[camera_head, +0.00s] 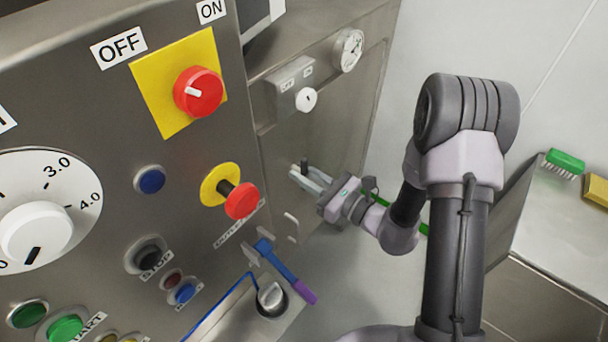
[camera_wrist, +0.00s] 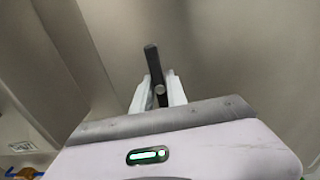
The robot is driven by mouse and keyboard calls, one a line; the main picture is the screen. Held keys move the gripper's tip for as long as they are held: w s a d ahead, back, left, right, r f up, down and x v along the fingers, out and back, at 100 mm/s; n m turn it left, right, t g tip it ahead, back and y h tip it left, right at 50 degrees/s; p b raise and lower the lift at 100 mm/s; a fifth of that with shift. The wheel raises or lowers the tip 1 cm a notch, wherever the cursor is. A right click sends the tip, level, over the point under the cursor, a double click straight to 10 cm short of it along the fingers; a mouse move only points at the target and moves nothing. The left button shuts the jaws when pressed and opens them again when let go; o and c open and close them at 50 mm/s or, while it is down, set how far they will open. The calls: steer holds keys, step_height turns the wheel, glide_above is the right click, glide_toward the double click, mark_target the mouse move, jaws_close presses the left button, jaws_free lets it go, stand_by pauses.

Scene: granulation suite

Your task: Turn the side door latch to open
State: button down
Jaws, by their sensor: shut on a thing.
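The side door latch is a small dark handle (camera_head: 304,166) on the grey metal side panel (camera_head: 345,125) of the machine. In the wrist view the latch (camera_wrist: 152,60) is a dark bar, nearly upright with its top leaning slightly left, with a round pivot near its lower end. My gripper (camera_head: 306,176) reaches in from the right. Its two pale fingers (camera_wrist: 158,92) are shut on the latch, one on each side. The lower end of the latch is hidden by my gripper body. The door looks flush with the machine side.
A key switch box (camera_head: 289,86) and a round gauge (camera_head: 348,50) sit above my gripper. A red emergency button (camera_head: 241,201) sticks out at left. A blue tool with a purple end (camera_head: 284,268) hangs below. A green brush (camera_head: 565,162) lies on the right counter.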

stand_by(0.3)
steer(key=c, duration=1.3)
jaws_free()
steer(key=p+v, duration=0.3)
steer(key=v, duration=1.4)
steer(key=shift+s+d, duration=0.15)
steer(key=shift+s, duration=0.05)
